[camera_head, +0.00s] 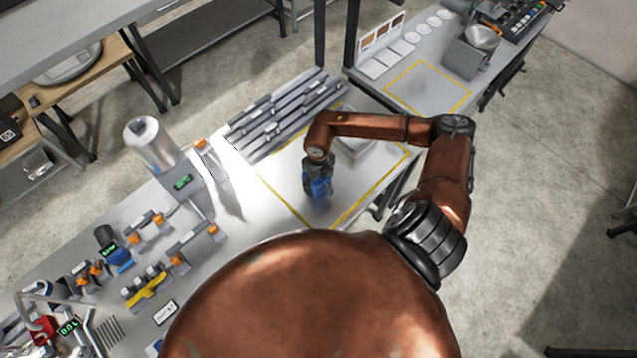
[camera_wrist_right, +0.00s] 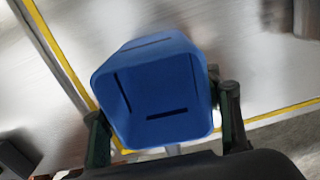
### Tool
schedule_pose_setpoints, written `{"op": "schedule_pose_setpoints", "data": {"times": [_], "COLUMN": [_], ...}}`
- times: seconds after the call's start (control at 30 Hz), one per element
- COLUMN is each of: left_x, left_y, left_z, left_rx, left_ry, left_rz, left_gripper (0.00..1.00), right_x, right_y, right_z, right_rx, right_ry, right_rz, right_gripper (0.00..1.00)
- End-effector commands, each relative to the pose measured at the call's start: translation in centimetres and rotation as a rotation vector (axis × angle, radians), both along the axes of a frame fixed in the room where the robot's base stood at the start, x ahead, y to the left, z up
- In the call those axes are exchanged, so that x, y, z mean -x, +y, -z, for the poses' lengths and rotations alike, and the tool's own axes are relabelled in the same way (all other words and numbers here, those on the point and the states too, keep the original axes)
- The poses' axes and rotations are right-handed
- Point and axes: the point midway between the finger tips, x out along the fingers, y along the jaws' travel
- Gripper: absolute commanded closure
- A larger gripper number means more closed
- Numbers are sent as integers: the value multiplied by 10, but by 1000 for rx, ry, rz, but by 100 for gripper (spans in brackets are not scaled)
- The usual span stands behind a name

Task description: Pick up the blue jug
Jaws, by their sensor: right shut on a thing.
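The blue jug (camera_head: 318,184) is at the front of the yellow-outlined area on the long bench, partly hidden by my right gripper in the head view. In the right wrist view the blue jug (camera_wrist_right: 160,88) fills the middle, with its open mouth facing the camera and dark marks on its inner walls. My right gripper (camera_wrist_right: 165,135) has one finger on each side of the jug and is shut on it. In the head view my right gripper (camera_head: 317,172) points down over the bench. I cannot tell whether the jug touches the bench. My left gripper is not in view.
A pale, flat-topped object (camera_head: 357,143) stands behind my right forearm. Grey rails (camera_head: 290,112) lie along the bench's back. A white cylinder dispenser (camera_head: 150,143) and several orange-fitted stations stand to the left. A second bench (camera_head: 425,88) is at the back right.

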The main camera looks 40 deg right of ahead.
Motion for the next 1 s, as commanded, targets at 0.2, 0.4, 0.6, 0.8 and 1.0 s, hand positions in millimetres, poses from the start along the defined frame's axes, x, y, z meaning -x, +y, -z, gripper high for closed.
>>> {"op": "schedule_pose_setpoints", "data": {"times": [0.2, 0.4, 0.6, 0.8, 1.0], "left_x": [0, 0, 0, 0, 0], "left_y": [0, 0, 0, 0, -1], "left_z": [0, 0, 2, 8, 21], "left_rx": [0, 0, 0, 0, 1], "left_ry": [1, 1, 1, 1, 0], "left_rz": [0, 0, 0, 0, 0], "left_gripper": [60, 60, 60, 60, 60], "right_x": [0, 0, -1, 2, 36], "right_y": [0, 0, 0, 1, 17], "right_z": [0, 0, -8, -35, -78], "right_rx": [0, 0, 1, 2, 3], "right_ry": [0, -1, -2, -3, -4], "right_rz": [0, 0, 0, -3, -6], "right_gripper": [68, 68, 68, 68, 68]}}
